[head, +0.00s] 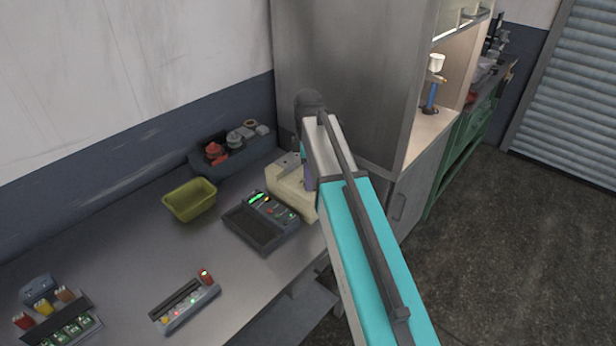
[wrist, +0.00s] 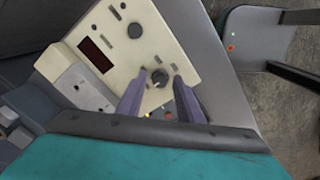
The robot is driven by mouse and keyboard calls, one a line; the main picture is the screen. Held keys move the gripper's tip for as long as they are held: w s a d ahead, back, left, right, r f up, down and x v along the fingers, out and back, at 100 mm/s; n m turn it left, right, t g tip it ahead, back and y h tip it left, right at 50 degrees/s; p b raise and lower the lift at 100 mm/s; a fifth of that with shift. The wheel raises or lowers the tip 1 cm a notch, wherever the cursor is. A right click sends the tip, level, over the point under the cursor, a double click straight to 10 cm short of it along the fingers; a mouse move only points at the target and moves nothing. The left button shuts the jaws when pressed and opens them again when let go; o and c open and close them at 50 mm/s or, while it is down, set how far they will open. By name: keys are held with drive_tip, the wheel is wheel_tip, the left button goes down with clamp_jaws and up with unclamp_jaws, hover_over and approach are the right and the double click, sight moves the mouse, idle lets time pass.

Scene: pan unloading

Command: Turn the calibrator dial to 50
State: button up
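The calibrator is a cream box (head: 285,190) at the back right of the bench in the head view, partly hidden by my arm. In the wrist view its cream panel (wrist: 185,72) has a dark red display (wrist: 97,54) with no readable number. A round dark dial (wrist: 160,77) with a light lower part sits on the panel, and a second dark knob (wrist: 135,30) sits farther up. My gripper (wrist: 159,73) is open, its two purple fingers on either side of the round dial. I cannot tell whether they touch it. The dial's scale is too small to read.
A dark device with green lights (head: 262,220) stands beside the calibrator. A tall grey cabinet (head: 345,75) rises close to my arm. The bench's middle left is clear.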

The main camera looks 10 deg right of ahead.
drive_tip(key=shift+o, duration=0.5)
drive_tip(key=shift+r, duration=0.15)
drive_tip(key=shift+r+b, duration=0.3)
drive_tip(key=shift+r, duration=0.15)
wheel_tip(320, 180, up, 13)
drive_tip(key=b, duration=0.3)
drive_tip(key=shift+f, duration=0.2)
drive_tip(key=shift+f, duration=0.1)
idle(0.3)
